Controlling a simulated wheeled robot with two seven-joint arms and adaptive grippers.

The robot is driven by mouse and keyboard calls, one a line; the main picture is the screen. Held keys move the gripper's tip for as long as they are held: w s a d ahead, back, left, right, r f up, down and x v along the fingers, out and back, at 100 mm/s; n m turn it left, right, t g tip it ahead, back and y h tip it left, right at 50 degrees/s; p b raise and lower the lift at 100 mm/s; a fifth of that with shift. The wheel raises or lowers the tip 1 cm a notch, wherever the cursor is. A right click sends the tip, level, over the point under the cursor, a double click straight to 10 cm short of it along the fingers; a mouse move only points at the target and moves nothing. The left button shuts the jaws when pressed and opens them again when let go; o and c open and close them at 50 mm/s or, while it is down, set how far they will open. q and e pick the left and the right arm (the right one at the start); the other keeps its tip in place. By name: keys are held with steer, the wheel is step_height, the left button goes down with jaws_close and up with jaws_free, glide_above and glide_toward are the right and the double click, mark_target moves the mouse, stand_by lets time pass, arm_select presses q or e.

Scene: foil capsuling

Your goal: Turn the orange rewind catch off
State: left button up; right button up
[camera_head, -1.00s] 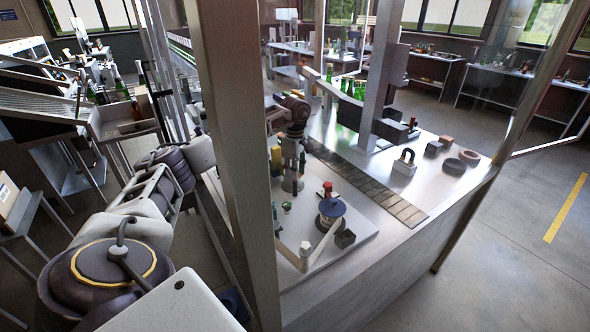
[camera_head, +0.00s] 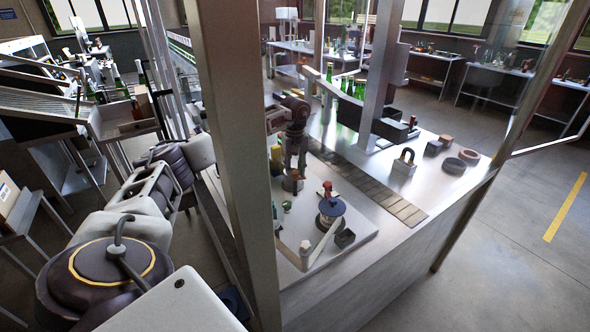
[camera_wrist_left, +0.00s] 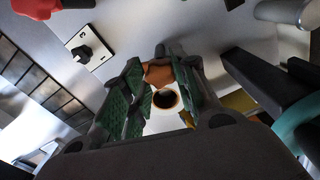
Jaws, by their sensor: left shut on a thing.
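My left gripper (camera_head: 293,168) reaches down over the machine's work surface in the head view. In the left wrist view its green-padded fingers (camera_wrist_left: 160,95) are closed in on an orange-brown piece (camera_wrist_left: 157,74), which looks like the orange rewind catch. A round collar with a dark hole (camera_wrist_left: 165,98) shows between the fingers, just below the orange piece. In the head view an orange-brown bit (camera_head: 292,184) shows at the fingertips. The fingers partly hide the catch, and I cannot tell its turned position. My right gripper is not in view.
A slatted conveyor (camera_head: 365,182) runs behind. A thick frame post (camera_head: 236,150) blocks part of the view. A black knob on a white plate (camera_wrist_left: 90,53) is near.

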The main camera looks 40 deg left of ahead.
arm_select(q)
steer(key=shift+m, duration=0.4)
steer(key=o, duration=1)
steer(key=shift+r, duration=6)
